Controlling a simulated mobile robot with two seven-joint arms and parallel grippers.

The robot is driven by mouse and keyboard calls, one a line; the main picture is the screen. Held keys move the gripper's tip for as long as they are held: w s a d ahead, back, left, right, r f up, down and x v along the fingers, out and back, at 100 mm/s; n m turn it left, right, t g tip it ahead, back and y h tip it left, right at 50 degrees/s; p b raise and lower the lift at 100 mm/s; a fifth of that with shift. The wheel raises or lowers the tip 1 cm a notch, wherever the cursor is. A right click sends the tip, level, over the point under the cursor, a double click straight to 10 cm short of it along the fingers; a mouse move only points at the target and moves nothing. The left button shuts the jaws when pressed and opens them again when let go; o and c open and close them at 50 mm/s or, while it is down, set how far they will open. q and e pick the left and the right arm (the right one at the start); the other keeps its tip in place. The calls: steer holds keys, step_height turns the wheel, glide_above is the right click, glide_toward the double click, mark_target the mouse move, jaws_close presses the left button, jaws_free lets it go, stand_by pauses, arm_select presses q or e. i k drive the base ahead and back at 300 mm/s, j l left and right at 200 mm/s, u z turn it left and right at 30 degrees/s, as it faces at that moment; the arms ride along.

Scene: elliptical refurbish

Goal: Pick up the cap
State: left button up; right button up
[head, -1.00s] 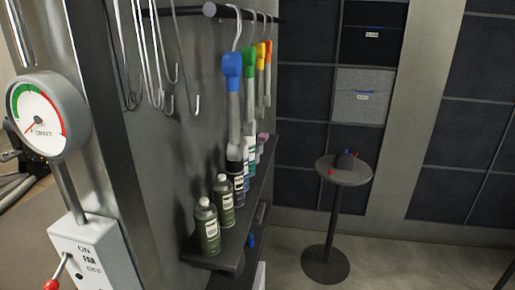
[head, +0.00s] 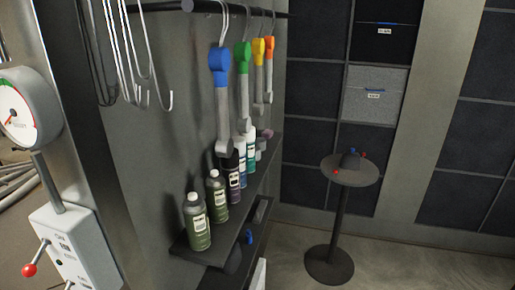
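A small dark grey object (head: 350,161) sits on the small round table (head: 371,177) at the right of the head view. It looks like a cap, but it is too small to be sure. Small red and blue bits show beside or on it; I cannot tell if they are part of it. Neither of my grippers is in view.
A wall shelf (head: 188,247) holds several bottles, with colored-head tools (head: 219,90) and hooks hanging above. A gauge (head: 30,108) and a switch box (head: 72,248) stand at the left. Grey floor (head: 420,268) is clear right of the table's base.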

mark_target(260, 141)
steer(key=i+l+u, duration=0.1)
steer(key=u, duration=0.85)
steer(key=i+l+u, duration=0.1)
steer(key=l+u, duration=0.25)
steer(key=l, duration=0.15)
steer(key=l+u, duration=0.4)
steer(key=k+l+u, duration=0.1)
steer(key=l+u, duration=0.15)
steer(key=l, duration=0.9)
